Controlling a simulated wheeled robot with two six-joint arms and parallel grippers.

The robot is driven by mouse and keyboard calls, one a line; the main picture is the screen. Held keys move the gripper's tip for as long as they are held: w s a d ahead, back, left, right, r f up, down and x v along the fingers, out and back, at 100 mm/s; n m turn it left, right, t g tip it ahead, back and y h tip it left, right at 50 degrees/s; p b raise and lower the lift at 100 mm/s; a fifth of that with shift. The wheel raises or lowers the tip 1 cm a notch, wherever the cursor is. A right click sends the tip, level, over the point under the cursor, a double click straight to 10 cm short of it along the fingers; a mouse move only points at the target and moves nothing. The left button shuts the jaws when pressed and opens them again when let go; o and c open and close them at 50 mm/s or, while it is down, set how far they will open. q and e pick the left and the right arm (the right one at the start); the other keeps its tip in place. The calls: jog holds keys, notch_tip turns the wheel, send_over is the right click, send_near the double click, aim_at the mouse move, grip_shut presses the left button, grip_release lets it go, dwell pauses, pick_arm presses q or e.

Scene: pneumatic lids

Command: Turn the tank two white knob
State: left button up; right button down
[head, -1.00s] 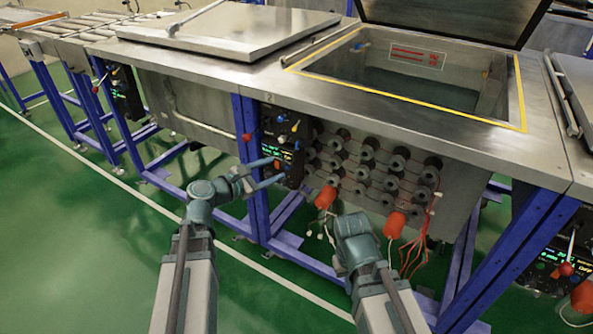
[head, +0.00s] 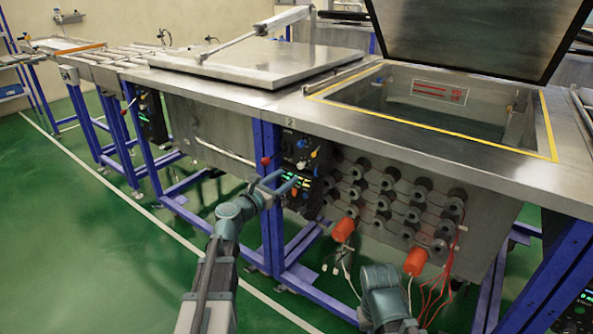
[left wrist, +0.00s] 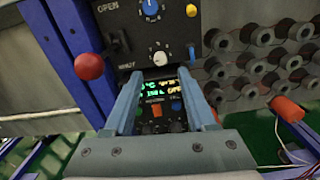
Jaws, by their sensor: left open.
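Tank two (head: 286,117) carries a dark control panel (head: 318,150) on its front, beside a blue leg. The white knob (left wrist: 160,57) is on this panel, below a blue knob (left wrist: 150,8), in the left wrist view. It is small in the head view (head: 302,165). My left gripper (head: 280,183) is open and empty in front of the panel. In the left wrist view its two fingers (left wrist: 160,74) point at the panel, with the white knob roughly centred between and just beyond the tips. I cannot tell the exact gap. My right gripper's fingers do not show.
A red ball-ended lever (left wrist: 89,66) stands left of the fingers. A yellow knob (left wrist: 191,10) and a blue switch (left wrist: 191,53) are on the right. Grey cylinders (head: 385,205) and orange plugs (head: 343,230) with loose wires are right of the panel. Green floor lies open at left.

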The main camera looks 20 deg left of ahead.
aim_at(299, 167)
pick_arm(q)
jog(key=shift+x, duration=3.15)
jog(key=shift+c, duration=0.4)
grip_shut()
